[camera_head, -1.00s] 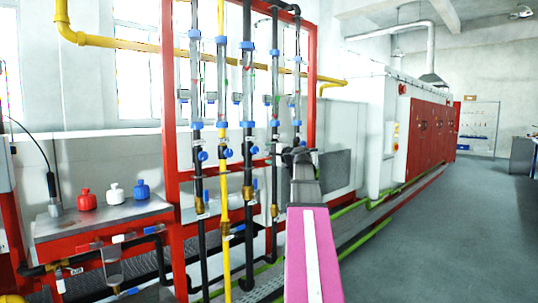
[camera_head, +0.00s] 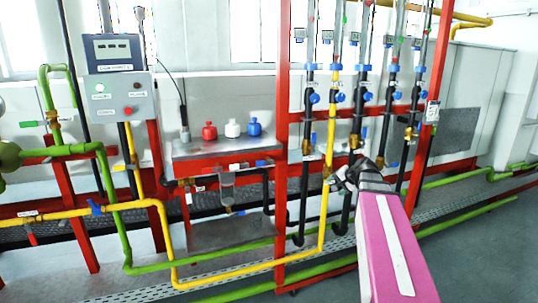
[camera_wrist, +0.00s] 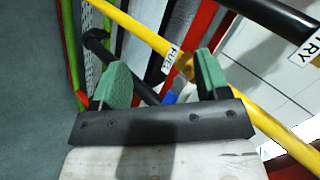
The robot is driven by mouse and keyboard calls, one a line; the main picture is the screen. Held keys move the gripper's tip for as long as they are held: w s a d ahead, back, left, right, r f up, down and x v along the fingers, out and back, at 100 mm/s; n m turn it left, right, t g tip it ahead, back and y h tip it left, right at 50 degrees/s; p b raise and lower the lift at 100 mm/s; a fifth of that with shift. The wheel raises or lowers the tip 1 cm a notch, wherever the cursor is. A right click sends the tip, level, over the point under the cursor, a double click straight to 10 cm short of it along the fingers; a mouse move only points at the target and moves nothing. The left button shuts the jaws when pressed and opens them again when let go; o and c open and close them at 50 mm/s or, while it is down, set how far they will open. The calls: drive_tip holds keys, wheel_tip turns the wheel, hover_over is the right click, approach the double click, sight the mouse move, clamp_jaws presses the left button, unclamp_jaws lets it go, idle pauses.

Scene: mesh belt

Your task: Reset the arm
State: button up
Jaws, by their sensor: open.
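My gripper (camera_head: 342,180) is at the end of my pink arm in the head view, low in front of the vertical pipes. In the wrist view its two green fingers (camera_wrist: 163,75) stand apart, with nothing held between them. Behind the fingers runs the yellow pipe (camera_wrist: 262,117) with a "FUEL" label and a brass fitting. In the head view the yellow pipe (camera_head: 332,130) passes just left of the gripper. I cannot tell how much space is between the fingers and the pipes.
A red frame (camera_head: 282,110) holds several black pipes with blue-handled valves. A grey control box (camera_head: 120,98) stands at left. Red, white and blue bottles (camera_head: 232,128) sit on a metal shelf (camera_head: 190,149). Green pipes (camera_head: 465,180) run low. Grey floor at lower right is free.

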drive_tip(key=s+a+f+n+g+h, duration=0.2)
drive_tip(key=s+a+f+n+g, duration=0.1)
drive_tip(key=s+f, duration=0.7)
drive_tip(key=s+a+f+n+g+h, duration=0.3)
drive_tip(key=s+a+f, duration=0.3)
drive_tip(key=s+f, duration=0.4)
wheel_tip(320, 180, down, 4)
drive_tip(key=shift+a+f+n+g, duration=0.1)
drive_tip(key=shift+a+n+g, duration=0.2)
drive_tip(key=shift+n+g, duration=0.5)
idle(0.8)
